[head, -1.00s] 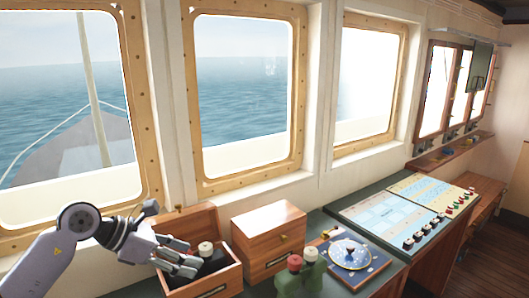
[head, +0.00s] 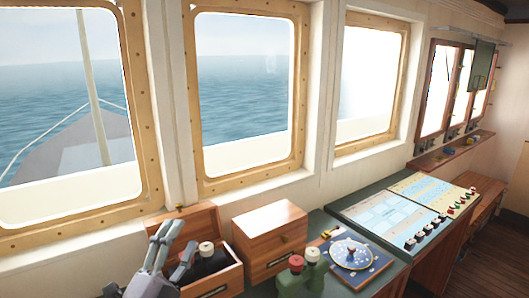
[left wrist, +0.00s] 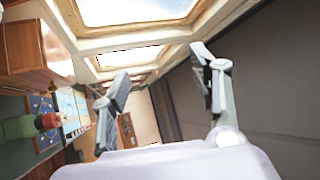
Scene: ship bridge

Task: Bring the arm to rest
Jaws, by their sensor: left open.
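My left gripper (head: 178,240) is at the lower left of the head view, in front of the open wooden box (head: 225,280). Its fingers are spread and point upward, with nothing between them. In the left wrist view the same gripper (left wrist: 164,72) is open and empty, its fingertips well apart in free air. A dark bottle with a white cap (head: 206,248) stands in the open box, partly hidden by the gripper. My right gripper does not show.
A closed wooden box (head: 268,232) stands beside the open one. A red-capped green bottle (head: 291,283) and a white-capped one (head: 314,268) stand in front. A round dial (head: 350,253) and a control panel (head: 390,217) lie to the right. Windows line the wall behind.

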